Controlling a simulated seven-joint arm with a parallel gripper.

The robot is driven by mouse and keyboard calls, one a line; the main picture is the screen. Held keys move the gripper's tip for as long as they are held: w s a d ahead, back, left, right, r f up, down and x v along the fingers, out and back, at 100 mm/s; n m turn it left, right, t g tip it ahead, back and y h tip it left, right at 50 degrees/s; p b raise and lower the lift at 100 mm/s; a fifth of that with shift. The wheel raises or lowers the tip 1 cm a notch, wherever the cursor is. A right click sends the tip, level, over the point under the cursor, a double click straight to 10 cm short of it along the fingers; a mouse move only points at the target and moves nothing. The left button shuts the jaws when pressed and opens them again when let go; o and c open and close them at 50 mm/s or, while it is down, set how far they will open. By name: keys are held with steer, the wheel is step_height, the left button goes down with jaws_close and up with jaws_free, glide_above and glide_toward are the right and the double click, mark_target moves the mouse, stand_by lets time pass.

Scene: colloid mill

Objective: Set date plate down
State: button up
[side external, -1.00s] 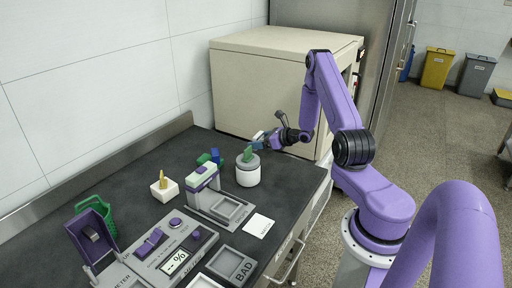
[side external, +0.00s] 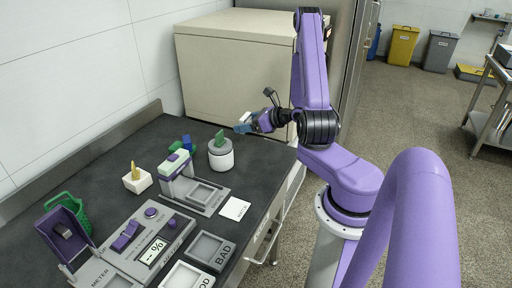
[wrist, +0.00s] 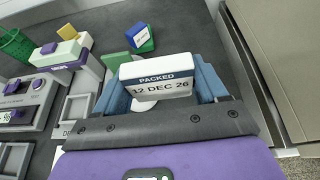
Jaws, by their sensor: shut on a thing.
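The date plate (wrist: 160,82) is a white block with a blue band reading "PACKED" and "12 DEC 26" below. My gripper (wrist: 165,85) is shut on it, with a blue finger at each side. In the side view my gripper (side external: 243,124) holds the plate (side external: 245,117) up beside and above the white round pot (side external: 221,160), near the bench's back right. The plate looks clear of any surface. In the wrist view it hides much of the pot.
A green piece (side external: 220,138) stands on the pot's grey top. A blue cube and green piece (side external: 186,144) lie behind. A beige cabinet (side external: 235,70) stands behind.

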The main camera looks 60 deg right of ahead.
steer(key=shift+s+a+m+g+h, duration=0.25)
steer(key=shift+s+a+m+h, duration=0.9)
steer(key=shift+s, duration=2.35)
steer(key=shift+s+a+m+g+h, duration=0.25)
steer(key=shift+s+a+m+h, duration=0.9)
steer(key=shift+s, duration=2.35)
glide_above(261, 154)
steer(key=shift+h, duration=0.4)
steer(key=shift+s+a+f, duration=0.1)
steer(key=shift+f, duration=2.3)
steer(key=shift+a+f, duration=0.1)
steer(key=shift+f, duration=2.3)
steer(key=shift+d+f, duration=0.1)
steer(key=shift+f, duration=1.45)
steer(key=shift+f, duration=0.2)
steer(key=o, duration=1)
steer(key=shift+r, duration=0.1)
